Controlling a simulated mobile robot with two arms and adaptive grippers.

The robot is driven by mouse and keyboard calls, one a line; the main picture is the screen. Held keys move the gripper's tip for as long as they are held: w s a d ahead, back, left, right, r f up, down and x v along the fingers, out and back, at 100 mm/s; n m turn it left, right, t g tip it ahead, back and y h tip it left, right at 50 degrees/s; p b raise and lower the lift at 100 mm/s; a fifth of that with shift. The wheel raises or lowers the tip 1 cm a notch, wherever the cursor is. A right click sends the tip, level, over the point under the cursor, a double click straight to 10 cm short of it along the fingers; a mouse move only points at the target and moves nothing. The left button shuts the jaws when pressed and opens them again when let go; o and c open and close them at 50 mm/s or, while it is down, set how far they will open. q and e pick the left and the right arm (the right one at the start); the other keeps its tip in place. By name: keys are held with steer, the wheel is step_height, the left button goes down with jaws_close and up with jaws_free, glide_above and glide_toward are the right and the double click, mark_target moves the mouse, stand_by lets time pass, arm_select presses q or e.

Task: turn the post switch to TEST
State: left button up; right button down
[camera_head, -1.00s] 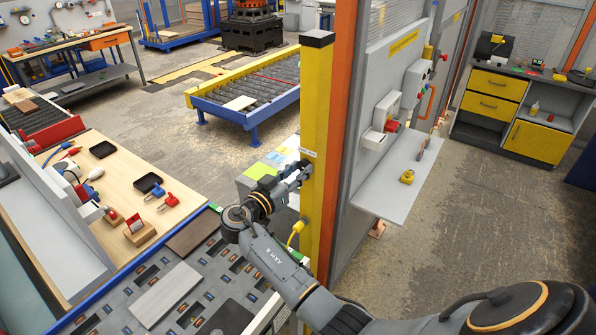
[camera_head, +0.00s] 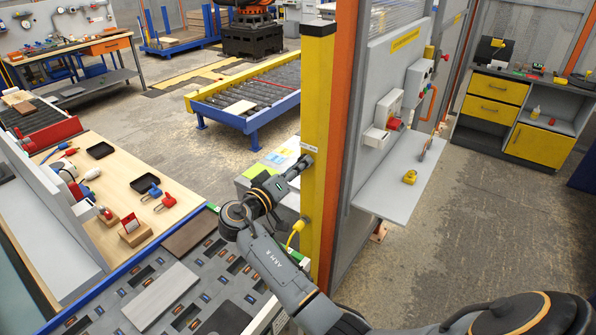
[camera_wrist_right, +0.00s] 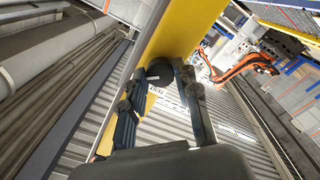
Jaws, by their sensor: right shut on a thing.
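The yellow post (camera_head: 317,80) stands upright at the middle of the head view. My right gripper (camera_head: 303,163) is at its left face, just below a small white label (camera_head: 309,147). In the right wrist view the gripper (camera_wrist_right: 165,76) is shut on the round black switch knob (camera_wrist_right: 160,71), one finger on either side, against the yellow post (camera_wrist_right: 185,35). A white label (camera_wrist_right: 155,91) with small dark lettering shows beside the fingers. The knob's pointer cannot be made out. In the head view the knob is hidden by the fingers. My left gripper is not in view.
A yellow plug with a cable (camera_head: 296,232) is on the post below my gripper. A grey panel (camera_head: 372,110) and shelf (camera_head: 390,190) stand right of the post. A roller conveyor (camera_head: 250,100) lies behind, and a wooden workbench (camera_head: 115,190) is at left.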

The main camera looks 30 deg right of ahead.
steer(key=n, duration=0.3)
steer(key=n+p, duration=0.1)
steer(key=n, duration=0.3)
steer(key=n+p, duration=0.1)
steer(key=n, duration=0.2)
steer(key=shift+d+r, duration=0.1)
steer(key=shift+r, duration=0.15)
steer(key=shift+n, duration=0.4)
steer(key=c, duration=1.2)
jaws_free()
steer(key=shift+o, duration=1.1)
steer(key=shift+d+f, duration=0.1)
steer(key=shift+f, duration=0.05)
